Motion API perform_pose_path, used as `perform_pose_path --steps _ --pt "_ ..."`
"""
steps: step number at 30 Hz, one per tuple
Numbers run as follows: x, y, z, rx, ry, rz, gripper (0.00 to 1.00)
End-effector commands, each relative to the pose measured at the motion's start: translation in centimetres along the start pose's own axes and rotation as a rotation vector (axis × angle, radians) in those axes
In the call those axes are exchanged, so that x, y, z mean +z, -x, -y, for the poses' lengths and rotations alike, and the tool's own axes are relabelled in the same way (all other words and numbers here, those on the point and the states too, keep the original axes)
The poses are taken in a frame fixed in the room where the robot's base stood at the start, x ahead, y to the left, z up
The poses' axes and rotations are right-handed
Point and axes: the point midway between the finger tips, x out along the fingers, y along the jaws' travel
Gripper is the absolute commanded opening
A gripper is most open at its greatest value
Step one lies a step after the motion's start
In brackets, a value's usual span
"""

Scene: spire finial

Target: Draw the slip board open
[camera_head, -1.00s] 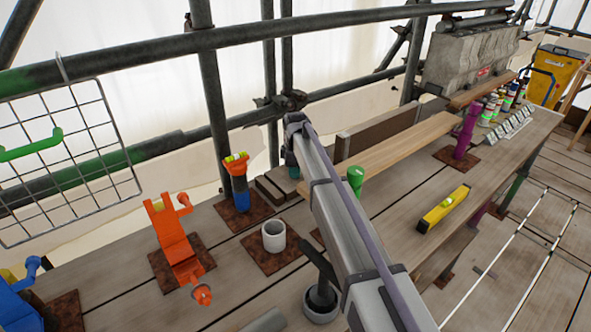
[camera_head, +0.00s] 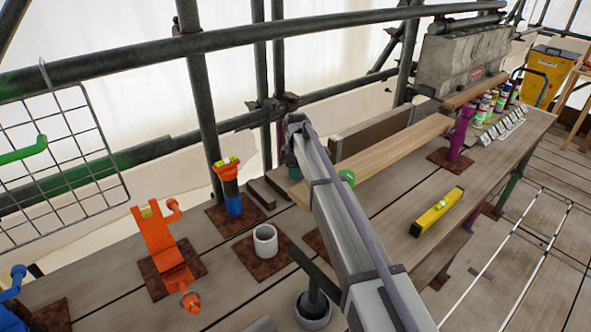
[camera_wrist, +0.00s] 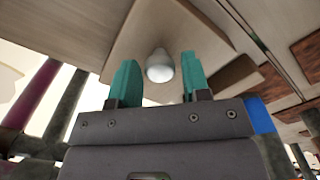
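My gripper (camera_wrist: 160,80) is open, its two teal fingers spread apart in the wrist view. A pale rounded knob (camera_wrist: 160,66) shows between the fingertips, against a light wooden surface (camera_wrist: 180,25); I cannot tell how far beyond the tips it is. No contact with it shows. In the head view a long light wooden board (camera_head: 395,155) lies along the bench beyond my arm, probably the slip board. My arm hides part of it and most of my gripper; a bit of teal shows at the board's near end (camera_head: 295,173).
Scaffold tubes (camera_head: 200,90) run behind.

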Motion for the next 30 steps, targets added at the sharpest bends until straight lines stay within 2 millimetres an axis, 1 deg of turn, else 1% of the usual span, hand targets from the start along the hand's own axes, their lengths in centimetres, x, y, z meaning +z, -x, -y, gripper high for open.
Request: perform_pose_path --steps 1,3,4,11,14,17,24,27,30 --pt "0.0 0.0 0.0 0.0 0.0 0.0 0.48" --pt "0.0 0.0 0.0 0.0 0.0 0.0 0.55" --pt "0.0 0.0 0.0 0.0 0.0 0.0 0.57" --pt "0.0 0.1 0.0 0.0 0.0 0.0 0.57" --pt "0.0 1.0 0.0 0.0 0.0 0.0 0.57" --pt "0.0 2.8 0.0 0.0 0.0 0.0 0.57" --pt "0.0 8.8 0.0 0.0 0.0 0.0 0.57" --pt "0.0 10.5 0.0 0.0 0.0 0.0 0.57" --pt "0.0 11.1 0.0 0.0 0.0 0.0 0.57"
